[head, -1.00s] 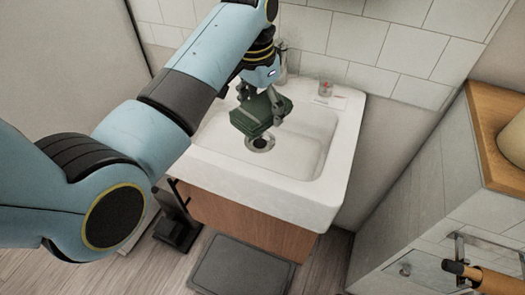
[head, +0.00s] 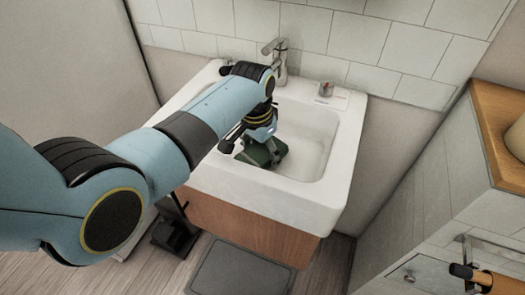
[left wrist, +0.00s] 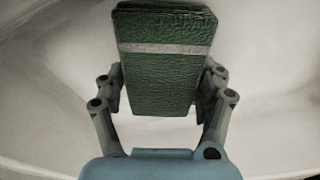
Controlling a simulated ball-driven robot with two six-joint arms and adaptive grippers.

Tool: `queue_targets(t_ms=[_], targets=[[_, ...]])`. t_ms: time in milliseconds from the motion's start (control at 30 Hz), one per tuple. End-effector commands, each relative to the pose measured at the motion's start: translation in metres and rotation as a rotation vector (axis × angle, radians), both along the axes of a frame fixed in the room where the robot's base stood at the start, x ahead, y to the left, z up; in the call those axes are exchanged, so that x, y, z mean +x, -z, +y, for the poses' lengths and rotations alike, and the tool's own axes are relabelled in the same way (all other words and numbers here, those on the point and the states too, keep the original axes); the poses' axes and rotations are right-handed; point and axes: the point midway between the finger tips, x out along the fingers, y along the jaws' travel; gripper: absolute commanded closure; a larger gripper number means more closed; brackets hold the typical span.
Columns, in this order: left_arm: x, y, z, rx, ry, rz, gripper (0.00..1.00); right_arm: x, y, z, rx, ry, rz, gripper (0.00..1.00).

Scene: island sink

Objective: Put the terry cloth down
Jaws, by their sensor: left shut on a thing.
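The terry cloth (head: 258,155) is a dark green folded block down in the basin of the white sink (head: 280,187). In the left wrist view the cloth (left wrist: 165,60) shows a pale stripe across it and fills the space between the fingers. My left gripper (head: 264,145) is shut on the cloth; its fingers (left wrist: 160,95) are on both sides of it. I cannot tell whether the cloth touches the basin floor. The drain is hidden behind the arm and cloth. My right gripper is not in view.
A wood-topped cabinet (head: 500,130) stands at the right. A grey mat (head: 240,268) lies on the floor. The basin's right side is free.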

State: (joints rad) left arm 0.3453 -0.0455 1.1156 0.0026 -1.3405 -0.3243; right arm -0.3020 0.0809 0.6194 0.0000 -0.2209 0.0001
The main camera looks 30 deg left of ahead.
Motion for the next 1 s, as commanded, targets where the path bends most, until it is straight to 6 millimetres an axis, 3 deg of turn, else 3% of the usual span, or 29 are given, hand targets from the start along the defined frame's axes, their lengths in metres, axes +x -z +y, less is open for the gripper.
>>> queue_targets(t_ms=[133,167,333,733,1000], targets=[[0.0,0.003,0.0,0.0,0.0,0.001,0.6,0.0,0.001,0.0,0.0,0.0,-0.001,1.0],[0.0,0.003,0.0,0.0,0.0,0.001,0.28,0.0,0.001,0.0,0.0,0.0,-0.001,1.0],[0.0,0.003,0.0,0.0,0.0,0.001,0.06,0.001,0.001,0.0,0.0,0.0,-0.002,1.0],[0.0,-0.006,0.0,0.0,0.0,0.0,0.04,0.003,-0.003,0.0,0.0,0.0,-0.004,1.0],[-0.006,-0.062,0.003,0.0,0.0,-0.003,0.04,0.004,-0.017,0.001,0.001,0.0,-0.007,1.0]])
